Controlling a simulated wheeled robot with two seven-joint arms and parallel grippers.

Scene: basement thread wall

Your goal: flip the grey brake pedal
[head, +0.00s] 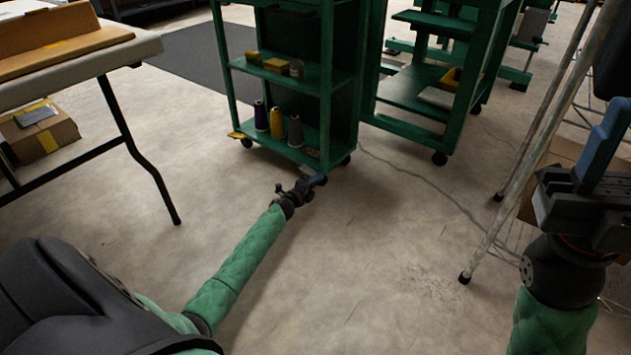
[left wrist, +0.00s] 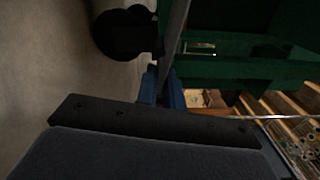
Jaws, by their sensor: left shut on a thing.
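My left gripper (head: 316,181) is low over the floor at the front of the green cart, beside its lower shelf and casters. In the left wrist view its two blue fingertips (left wrist: 161,90) are close together on a narrow grey bar, which looks like the grey brake pedal (left wrist: 174,40). A black caster wheel (left wrist: 122,35) is just left of the bar. In the head view the pedal is too small or hidden to make out. My right gripper (head: 604,137) is raised at the right edge; its opening does not show.
The green cart (head: 326,95) holds thread cones and small yellow items; a second green cart (head: 410,128) stands to its right. A folding table (head: 93,62) is at left. Thin metal legs (head: 520,160) stand near my right arm.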

